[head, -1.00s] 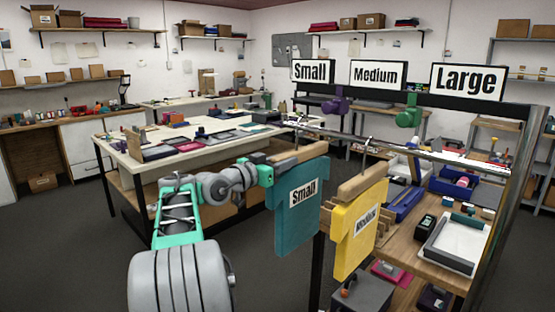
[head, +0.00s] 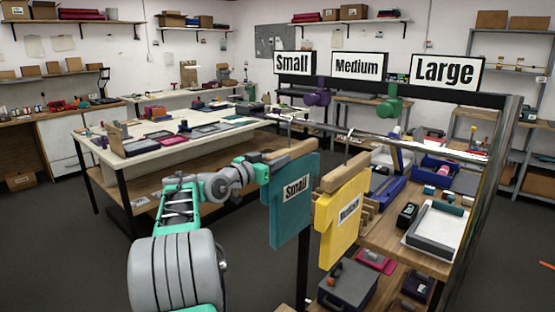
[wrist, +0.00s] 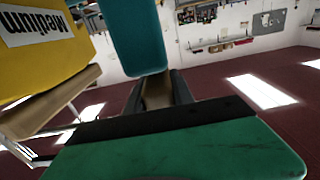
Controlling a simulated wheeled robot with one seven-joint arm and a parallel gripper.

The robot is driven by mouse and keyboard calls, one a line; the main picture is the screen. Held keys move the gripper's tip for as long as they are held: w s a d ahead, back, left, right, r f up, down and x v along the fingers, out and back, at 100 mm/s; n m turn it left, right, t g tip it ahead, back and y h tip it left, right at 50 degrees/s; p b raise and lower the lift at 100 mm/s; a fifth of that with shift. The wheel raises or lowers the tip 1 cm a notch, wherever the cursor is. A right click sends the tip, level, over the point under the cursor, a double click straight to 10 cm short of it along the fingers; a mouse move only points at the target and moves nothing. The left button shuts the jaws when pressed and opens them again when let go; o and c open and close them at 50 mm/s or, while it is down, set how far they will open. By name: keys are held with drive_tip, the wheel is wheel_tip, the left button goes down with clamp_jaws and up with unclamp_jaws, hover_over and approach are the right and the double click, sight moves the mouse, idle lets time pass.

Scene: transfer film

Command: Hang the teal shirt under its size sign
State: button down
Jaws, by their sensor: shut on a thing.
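The teal shirt (head: 290,215) has a "Small" label and hangs from a wooden hanger (head: 292,150). My gripper (head: 264,167) is shut on the hanger's left end, which also shows between the fingers in the wrist view (wrist: 157,92). The shirt hangs upright at the left end of the metal rail (head: 375,138), just left of the yellow shirt. Its hook is near the rail; I cannot tell whether it rests on it. The "Small" sign (head: 295,63) stands leftmost above the rail, with "Medium" (head: 359,66) and "Large" (head: 447,70) to its right.
The yellow shirt (head: 340,225), labelled "Medium", hangs close beside the teal one and is near my gripper in the wrist view (wrist: 40,55). Purple (head: 317,92) and green (head: 389,104) clamp-like things sit below the signs. A cluttered wooden bench lies under the rail.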

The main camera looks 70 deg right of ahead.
drive_tip(key=shift+r, duration=0.1)
drive_tip(key=c, duration=1)
unclamp_jaws()
